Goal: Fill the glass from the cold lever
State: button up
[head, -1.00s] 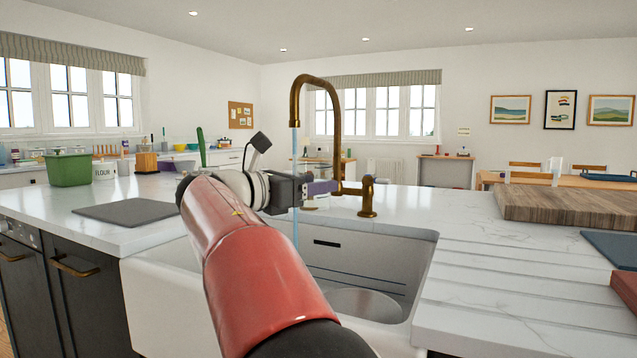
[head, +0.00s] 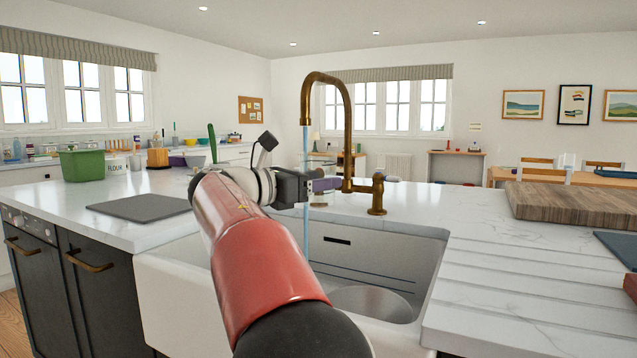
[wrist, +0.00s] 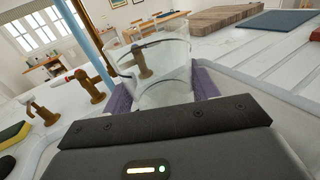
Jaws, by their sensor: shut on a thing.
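The clear glass (wrist: 150,68) is between the purple fingers of my gripper (wrist: 163,94) in the wrist view. My gripper is shut on it; no water is clearly visible inside. In the head view my gripper (head: 322,185) is over the sink near the brass tap (head: 347,130), and the glass is not distinct. A blue-marked brass lever (head: 378,196) stands right of the spout. A stream of water (head: 305,150) falls from the spout past my gripper. In the wrist view the stream (wrist: 92,42) passes left of the glass. A red-marked brass lever (wrist: 68,78) is further left.
The white sink (head: 385,258) lies below, with a round metal bowl or drain part (head: 372,302) in it. A wooden board (head: 560,203) lies right. A grey mat (head: 140,207) lies on the left counter. A small brass fitting (wrist: 42,112) stands left in the wrist view.

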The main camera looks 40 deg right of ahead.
jog(key=w+d, duration=0.1)
jog(key=w, duration=0.5)
jog(key=shift+d+p, duration=0.35)
jog(key=shift+d, duration=0.05)
jog(key=shift+w, duration=0.1)
dwell(5.8)
jog(key=s+b, duration=0.1)
jog(key=s, duration=0.1)
jog(key=s+a+b, duration=0.1)
jog(key=s+b, duration=0.1)
jog(key=s, duration=0.1)
jog(key=s+a+b, duration=0.1)
jog(key=s, duration=0.1)
jog(key=shift+s+a+f, duration=0.1)
jog(key=shift+s, duration=0.5)
